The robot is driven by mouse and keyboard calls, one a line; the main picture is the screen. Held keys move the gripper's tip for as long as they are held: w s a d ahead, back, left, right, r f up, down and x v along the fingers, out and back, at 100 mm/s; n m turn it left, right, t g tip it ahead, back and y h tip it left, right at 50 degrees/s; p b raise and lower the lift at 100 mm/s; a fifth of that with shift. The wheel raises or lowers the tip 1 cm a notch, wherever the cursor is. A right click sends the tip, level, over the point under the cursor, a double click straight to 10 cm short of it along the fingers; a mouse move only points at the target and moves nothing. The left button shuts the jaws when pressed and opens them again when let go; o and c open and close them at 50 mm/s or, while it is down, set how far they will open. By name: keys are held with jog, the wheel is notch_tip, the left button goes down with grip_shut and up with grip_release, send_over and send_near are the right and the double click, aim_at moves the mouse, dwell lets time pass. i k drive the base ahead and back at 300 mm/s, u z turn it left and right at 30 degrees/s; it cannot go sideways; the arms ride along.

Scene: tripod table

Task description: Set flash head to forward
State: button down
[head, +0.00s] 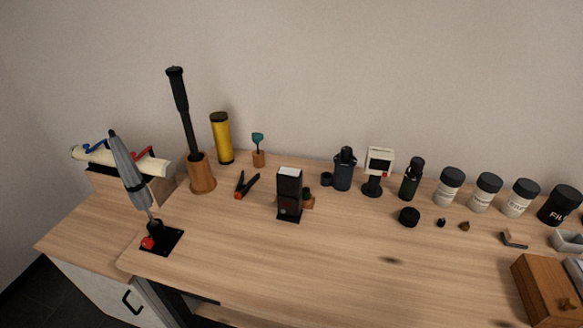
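A black box-shaped unit that looks like the flash (288,207) stands upright near the middle of the table. Its upper part, the flash head (289,184), is in line with the body, and a white panel on its top end faces up. A small reddish mark shows low on its front. A small wooden piece with a dark green top sits close behind its right side, partly hidden by it. My gripper is not in view, so its state and its distance from the flash are hidden.
Orange-and-black pliers (246,186) lie left of the flash. A wooden cup with a long black tool (201,175) and a yellow cylinder (222,138) stand behind them. Black bottles, a white-faced device (379,162) and jars (448,187) line the back right. The front middle is clear.

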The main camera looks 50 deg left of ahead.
aim_at(289, 180)
jog(key=z, duration=0.95)
jog(key=i, duration=0.15)
jog(key=u, duration=2.8)
jog(key=k, duration=0.55)
jog(key=u, duration=0.3)
jog(key=i, duration=0.55)
jog(key=z, duration=0.1)
